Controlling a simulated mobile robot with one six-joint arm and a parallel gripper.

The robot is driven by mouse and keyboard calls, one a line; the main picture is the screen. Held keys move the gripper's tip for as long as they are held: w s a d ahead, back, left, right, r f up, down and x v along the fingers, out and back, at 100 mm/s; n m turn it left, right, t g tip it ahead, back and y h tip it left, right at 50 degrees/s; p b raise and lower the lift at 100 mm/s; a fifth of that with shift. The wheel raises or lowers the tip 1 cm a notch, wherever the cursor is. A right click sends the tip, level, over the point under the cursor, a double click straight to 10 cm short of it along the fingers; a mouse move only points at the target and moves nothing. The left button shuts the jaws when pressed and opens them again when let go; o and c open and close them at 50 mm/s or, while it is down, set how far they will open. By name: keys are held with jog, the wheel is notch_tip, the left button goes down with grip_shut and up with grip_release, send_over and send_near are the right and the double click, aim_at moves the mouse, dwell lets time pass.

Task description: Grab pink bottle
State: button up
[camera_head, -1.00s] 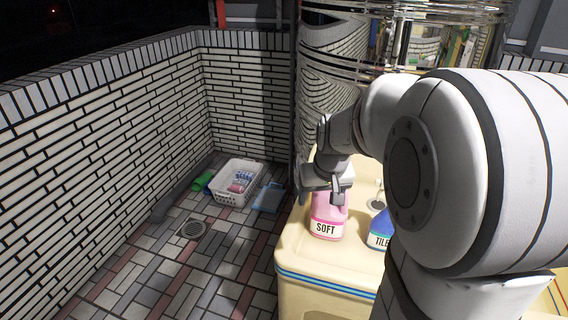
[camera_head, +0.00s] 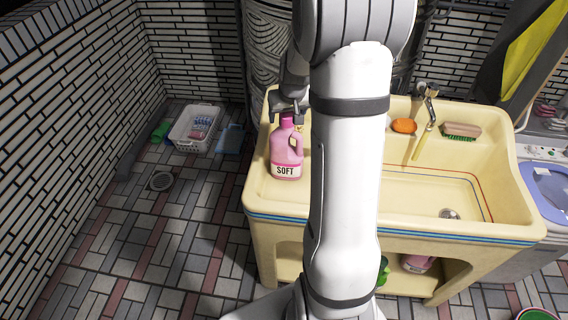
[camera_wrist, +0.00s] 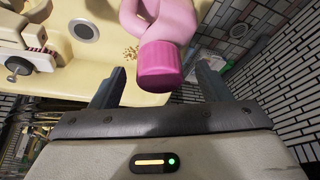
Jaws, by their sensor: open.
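The pink bottle (camera_head: 286,158), labelled SOFT, stands upright on the left end of the cream sink unit (camera_head: 480,215). My gripper (camera_head: 285,108) is at the bottle's top in the head view. In the wrist view, my open gripper (camera_wrist: 160,70) has one finger on each side of the dark pink cap of the pink bottle (camera_wrist: 168,62). Gaps show between the cap and both fingers, so I see no grip on it. The handle loop shows beyond the cap. My arm covers part of the sink to the right of the bottle.
An orange soap (camera_head: 404,125) and a brush (camera_head: 461,131) lie on the sink's back ledge near the faucet (camera_head: 428,105). A white basket (camera_head: 195,130) and a blue dustpan (camera_head: 230,140) are on the floor at left. Another pink bottle (camera_head: 417,263) lies under the sink.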

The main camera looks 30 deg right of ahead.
jog(key=shift+w+f, duration=0.2)
jog(key=shift+f, duration=0.3)
jog(key=shift+c, duration=0.5)
grip_shut()
jog(key=shift+r, duration=0.1)
